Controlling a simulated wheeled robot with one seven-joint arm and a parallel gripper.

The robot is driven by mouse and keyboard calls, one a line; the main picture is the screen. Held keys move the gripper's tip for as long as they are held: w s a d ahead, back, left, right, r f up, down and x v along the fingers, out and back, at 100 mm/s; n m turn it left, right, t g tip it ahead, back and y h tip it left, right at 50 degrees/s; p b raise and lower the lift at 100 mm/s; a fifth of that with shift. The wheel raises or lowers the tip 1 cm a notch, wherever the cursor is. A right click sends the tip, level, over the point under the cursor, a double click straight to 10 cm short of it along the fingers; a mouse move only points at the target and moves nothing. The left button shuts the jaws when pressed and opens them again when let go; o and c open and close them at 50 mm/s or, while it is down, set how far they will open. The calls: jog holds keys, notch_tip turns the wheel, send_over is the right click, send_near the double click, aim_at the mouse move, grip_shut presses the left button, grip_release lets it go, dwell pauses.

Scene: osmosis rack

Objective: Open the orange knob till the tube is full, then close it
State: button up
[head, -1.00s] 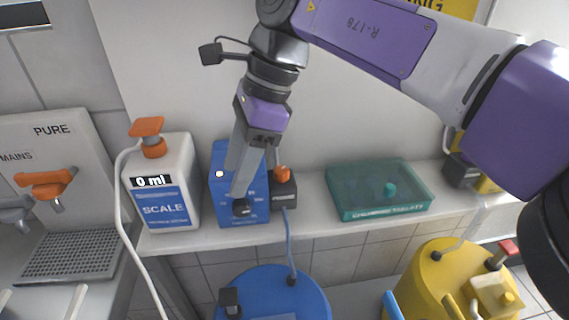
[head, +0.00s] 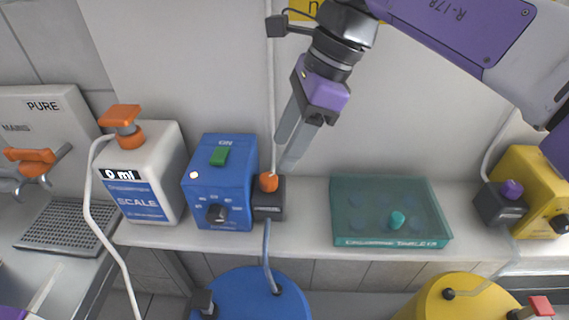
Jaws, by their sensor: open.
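A small orange knob (head: 268,182) sits on top of a black valve block (head: 268,206) beside the blue box. A pale tube (head: 272,95) runs up the wall from the valve, and a blue tube (head: 267,255) runs down from it to the blue tank. I cannot tell how full either tube is. My gripper (head: 284,152) is open and empty. Its fingers point down, with the tips just above and slightly right of the orange knob in the picture, not visibly gripping it.
The blue box (head: 236,170) has a green ON switch (head: 220,155) and a black dial (head: 216,213). A white scale bottle (head: 150,165) reads 0 ml. A teal tray (head: 385,210), blue tank (head: 250,295) and yellow tank (head: 465,300) are nearby.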

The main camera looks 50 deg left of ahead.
aim_at(271, 178)
jog(key=shift+p+x, duration=0.35)
jog(key=shift+x, duration=3.1)
grip_shut()
jog(key=shift+d+m, duration=0.1)
jog(key=shift+m, duration=0.3)
jog(key=m+t+y+b, duration=0.1)
jog(key=m+b, duration=0.1)
jog(key=m, duration=0.2)
jog(key=shift+s+d+f, duration=0.1)
jog(key=shift+s+m+t+y+b, duration=0.1)
jog(key=shift+m+t+y+b, duration=0.3)
jog(key=shift+m, duration=0.6)
jog(key=shift+m+t+y+b, duration=0.1)
jog(key=shift+m+t+b, duration=0.3)
jog(key=shift+m+b, duration=0.5)
